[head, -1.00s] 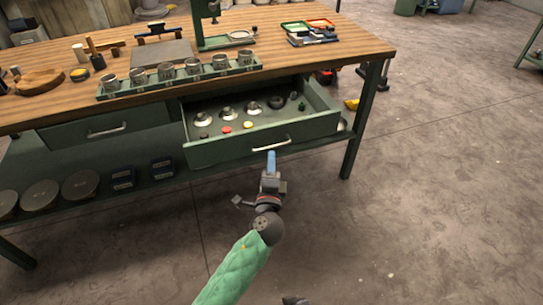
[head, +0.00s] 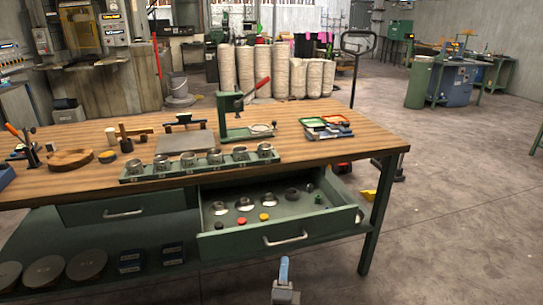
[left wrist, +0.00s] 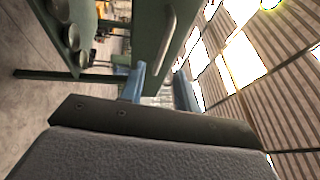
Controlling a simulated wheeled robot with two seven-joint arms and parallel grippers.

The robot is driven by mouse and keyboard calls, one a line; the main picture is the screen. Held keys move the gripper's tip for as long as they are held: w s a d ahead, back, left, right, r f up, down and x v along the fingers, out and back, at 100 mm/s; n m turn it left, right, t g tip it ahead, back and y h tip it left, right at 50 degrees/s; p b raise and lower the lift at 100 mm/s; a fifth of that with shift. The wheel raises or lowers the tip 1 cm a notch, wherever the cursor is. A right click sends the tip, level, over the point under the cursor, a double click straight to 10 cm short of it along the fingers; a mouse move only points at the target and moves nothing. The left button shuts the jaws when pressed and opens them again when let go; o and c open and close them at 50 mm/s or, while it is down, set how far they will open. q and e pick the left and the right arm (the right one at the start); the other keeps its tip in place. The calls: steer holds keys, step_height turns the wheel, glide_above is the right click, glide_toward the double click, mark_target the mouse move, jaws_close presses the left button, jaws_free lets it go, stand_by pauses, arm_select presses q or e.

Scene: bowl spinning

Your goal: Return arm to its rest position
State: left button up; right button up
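My left gripper (head: 284,270) shows at the bottom of the head view, below and in front of the open drawer (head: 240,243). A blue finger points up toward the drawer's handle (head: 286,239) but appears apart from it. In the left wrist view two blue fingers of the left gripper (left wrist: 159,88) stand apart with nothing seen between them. The drawer handle (left wrist: 170,35) shows beyond them. The rest of my left arm is below the head view's edge. My right gripper is not in view.
The wooden workbench (head: 330,152) carries a rack of metal cups (head: 200,167), a green press (head: 232,115) and trays (head: 325,127). The open drawer holds several knobs and small parts. A closed drawer (head: 125,207) is beside it. Floor at right (head: 460,230) is clear.

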arm_select(q)
steer(key=s+a+f+n+g+y, duration=0.35)
steer(key=a+f+n+g, duration=0.5)
steer(key=n, duration=0.45)
steer(key=s+a+n+g+h+p, duration=0.1)
steer(key=s+a+g+p, duration=0.3)
steer(key=s, duration=0.9)
steer(key=s+a+f+n+g+h+p, duration=0.1)
steer(key=s+a+g+p, duration=0.4)
steer(key=s, duration=0.9)
steer(key=shift+a+f+n+h+p, duration=0.15)
steer(key=shift+a+n+h+p, duration=0.3)
steer(key=shift+n, duration=0.75)
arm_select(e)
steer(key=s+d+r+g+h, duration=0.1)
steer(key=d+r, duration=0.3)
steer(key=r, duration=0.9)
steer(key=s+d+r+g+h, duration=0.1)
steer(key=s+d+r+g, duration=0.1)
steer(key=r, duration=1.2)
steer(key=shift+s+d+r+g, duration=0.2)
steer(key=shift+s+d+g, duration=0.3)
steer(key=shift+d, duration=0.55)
arm_select(q)
steer(key=shift+d, duration=0.1)
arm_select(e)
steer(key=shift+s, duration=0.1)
